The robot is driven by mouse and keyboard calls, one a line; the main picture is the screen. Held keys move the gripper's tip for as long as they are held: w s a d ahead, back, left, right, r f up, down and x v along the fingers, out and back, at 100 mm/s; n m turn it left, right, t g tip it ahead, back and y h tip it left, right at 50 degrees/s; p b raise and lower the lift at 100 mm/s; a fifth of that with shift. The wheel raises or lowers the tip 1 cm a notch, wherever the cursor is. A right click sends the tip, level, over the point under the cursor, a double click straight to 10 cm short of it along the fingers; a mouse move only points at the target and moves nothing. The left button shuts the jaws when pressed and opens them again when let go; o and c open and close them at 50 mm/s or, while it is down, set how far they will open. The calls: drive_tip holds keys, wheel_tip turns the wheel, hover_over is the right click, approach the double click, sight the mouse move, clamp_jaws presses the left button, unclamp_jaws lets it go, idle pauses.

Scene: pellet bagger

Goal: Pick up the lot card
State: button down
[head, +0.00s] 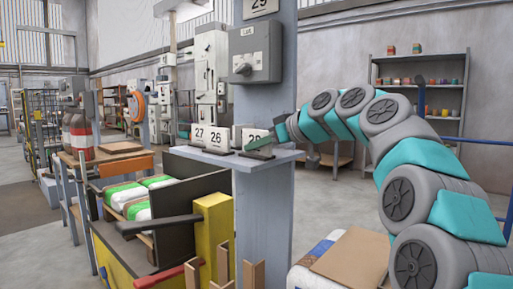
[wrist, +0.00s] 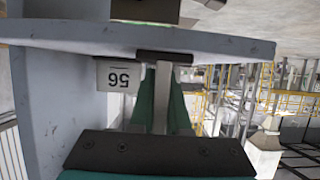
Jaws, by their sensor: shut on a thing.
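White number cards stand on a grey shelf (head: 222,160) fixed to a column. Cards 27 (head: 199,137) and 26 (head: 217,137) are to the left. A third card (head: 251,134), its number partly covered, is at the right end by my gripper (head: 266,144). In the wrist view my gripper (wrist: 161,98) has its green fingers shut on a pale upright card (wrist: 161,90), seen nearly edge-on, with a dark base (wrist: 165,57) at the shelf. Whether this base is clear of the shelf cannot be told. Another number card (wrist: 118,76) stands beside it.
The column (head: 263,210) rises behind the shelf and carries a grey switch box (head: 255,54). A yellow-and-dark machine with bags (head: 138,192) stands below left. A pallet load (head: 345,260) is below right. A storage rack (head: 420,72) stands at the back.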

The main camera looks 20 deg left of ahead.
drive_tip(key=shift+r, duration=0.2)
drive_tip(key=shift+w+r+p, duration=0.1)
drive_tip(key=shift+r+p, duration=0.7)
drive_tip(key=shift+r, duration=1.45)
wheel_tip(320, 180, up, 5)
drive_tip(key=p, duration=0.4)
drive_tip(key=shift+r, duration=0.1)
